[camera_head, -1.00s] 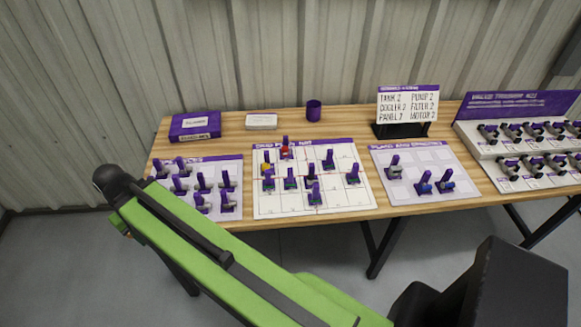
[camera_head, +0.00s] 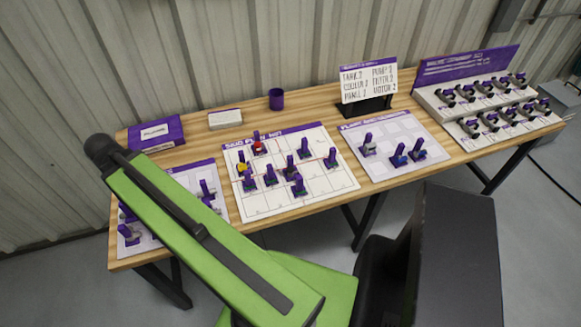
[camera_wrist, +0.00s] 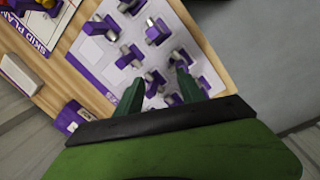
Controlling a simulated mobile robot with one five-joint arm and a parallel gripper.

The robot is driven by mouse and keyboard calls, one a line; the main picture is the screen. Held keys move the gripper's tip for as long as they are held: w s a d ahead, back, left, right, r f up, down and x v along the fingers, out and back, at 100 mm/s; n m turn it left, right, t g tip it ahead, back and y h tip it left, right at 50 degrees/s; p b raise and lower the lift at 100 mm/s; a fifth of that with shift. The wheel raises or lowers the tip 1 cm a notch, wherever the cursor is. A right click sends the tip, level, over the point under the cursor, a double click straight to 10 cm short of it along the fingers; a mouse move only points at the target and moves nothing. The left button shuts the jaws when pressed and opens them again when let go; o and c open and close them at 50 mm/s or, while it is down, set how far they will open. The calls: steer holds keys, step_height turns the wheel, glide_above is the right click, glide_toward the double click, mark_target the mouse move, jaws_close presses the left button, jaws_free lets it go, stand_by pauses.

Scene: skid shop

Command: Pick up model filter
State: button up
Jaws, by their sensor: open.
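Several small purple models with grey cylindrical parts stand on the left white mat (camera_head: 218,178); I cannot tell which is the filter. In the wrist view the same mat (camera_wrist: 92,62) shows them from above. My gripper (camera_wrist: 158,78) is open above this mat. One purple and grey model (camera_wrist: 154,80) appears between its dark green fingertips, with no contact to be seen. Another model (camera_wrist: 179,58) appears just beyond the right fingertip. In the head view my green arm hides my gripper and part of the left mat.
The middle mat (camera_head: 325,187) and right mat (camera_head: 433,135) also hold models. A tiered rack (camera_head: 470,130) stands at the far right. A sign (camera_head: 368,82) listing part names, a purple cup (camera_head: 276,99), a white box (camera_head: 225,119) and a purple box (camera_head: 156,133) stand along the back.

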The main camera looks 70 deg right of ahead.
steer(key=s+d+r+n+g+h+p, duration=0.1)
steer(key=s+d+r, duration=0.1)
steer(key=s+d, duration=0.5)
steer(key=s+d+r+n+p, duration=0.1)
steer(key=s+d, duration=0.2)
steer(key=d, duration=0.8)
steer(key=n+g+p, duration=0.1)
steer(key=n+g, duration=0.1)
steer(key=n, duration=0.1)
glide_toward(289, 157)
steer(key=b+x, duration=0.5)
steer(key=b, duration=0.6)
steer(key=shift+a+f, duration=0.15)
steer(key=shift+f, duration=0.05)
steer(key=shift+s+f, duration=0.15)
steer(key=shift+f, duration=0.05)
steer(key=shift+r, duration=0.1)
steer(key=b+x, duration=0.5)
steer(key=shift+d, duration=0.25)
jaws_close()
